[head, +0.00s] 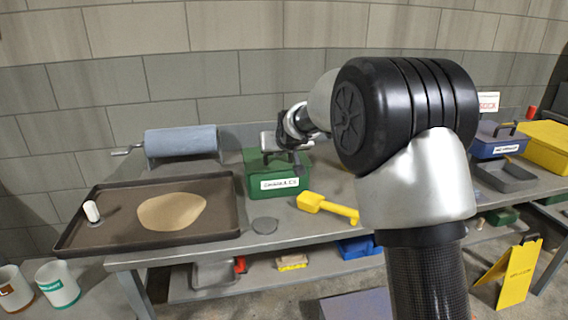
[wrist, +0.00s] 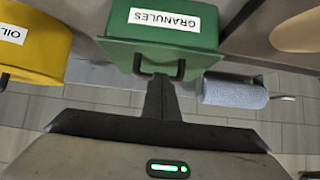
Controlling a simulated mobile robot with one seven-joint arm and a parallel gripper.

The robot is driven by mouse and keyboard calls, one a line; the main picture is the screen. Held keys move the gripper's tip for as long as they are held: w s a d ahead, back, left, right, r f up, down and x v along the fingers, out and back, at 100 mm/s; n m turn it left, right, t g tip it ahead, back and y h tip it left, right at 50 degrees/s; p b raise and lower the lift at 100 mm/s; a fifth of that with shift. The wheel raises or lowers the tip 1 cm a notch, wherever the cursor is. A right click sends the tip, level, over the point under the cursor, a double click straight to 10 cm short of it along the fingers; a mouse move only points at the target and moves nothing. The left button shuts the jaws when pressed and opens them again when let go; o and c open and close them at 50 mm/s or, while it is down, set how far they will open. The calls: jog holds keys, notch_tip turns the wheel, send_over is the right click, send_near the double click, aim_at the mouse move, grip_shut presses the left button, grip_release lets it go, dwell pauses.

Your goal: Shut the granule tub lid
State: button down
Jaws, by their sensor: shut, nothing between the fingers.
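The green granule tub (head: 263,187) stands at the back of the bench in the head view, with a white label on its front. In the wrist view the tub (wrist: 120,28) appears upside down, labelled GRANULES. Its green lid (wrist: 205,58) with a black handle looks down on the tub; I cannot tell whether it is fully seated. My gripper (head: 297,168) is at the tub's top right in the head view. In the wrist view my gripper (wrist: 160,82) is shut and empty, its tips overlapping the handle area. Contact is unclear.
A dark tray (head: 110,237) with a tan heap lies left. A grey-blue roll (head: 182,142) stands behind it. A yellow scoop (head: 325,206) and a dark disc (head: 265,225) lie before the tub.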

jog(key=s+d+r+g, duration=0.1)
jog(key=s+d+r, duration=0.15)
jog(key=s, duration=0.65)
jog(key=s+d+r+m+h, duration=0.15)
jog(key=s+d, duration=0.25)
jog(key=s, duration=0.5)
jog(key=s+d+r+n+g, duration=0.15)
jog(key=s+d, duration=0.25)
jog(key=s, duration=0.6)
jog(key=s+d+f+m+g, duration=0.1)
jog(key=s+d, duration=0.1)
jog(key=s, duration=0.8)
jog(key=s+d+f+m+g, duration=0.1)
jog(key=s+d, duration=0.1)
jog(key=s, duration=0.7)
notch_tip(320, 180, up, 23)
jog(key=p, duration=2.3)
jog(key=shift+s+a, duration=0.2)
jog(key=shift+s, duration=0.15)
jog(key=shift+h, duration=0.25)
